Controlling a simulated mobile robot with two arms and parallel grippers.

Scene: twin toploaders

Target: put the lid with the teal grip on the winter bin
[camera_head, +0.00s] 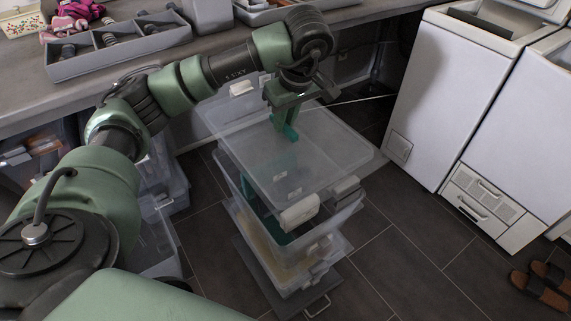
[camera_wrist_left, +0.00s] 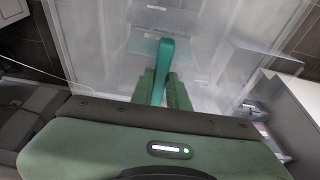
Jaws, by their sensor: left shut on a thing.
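My left gripper (camera_head: 283,108) is shut on the teal grip (camera_head: 291,131) of a clear, see-through lid (camera_head: 325,145). In the left wrist view the fingers (camera_wrist_left: 165,92) close around the teal grip (camera_wrist_left: 163,68), with the clear lid (camera_wrist_left: 100,45) spread beyond it. The lid is roughly level over a clear bin (camera_head: 318,234) with teal contents and a white latch. I cannot tell whether the lid touches the bin's rim. No bin label is readable, so I cannot tell which is the winter bin. My right gripper is not in view.
The bin stands on another clear bin (camera_head: 296,279) above a grey base. A grey counter with a divided tray (camera_head: 120,45) is at the back left. More clear bins (camera_head: 160,190) stand under it. White toploaders (camera_head: 440,100) are at right. Sandals (camera_head: 540,286) lie on open floor.

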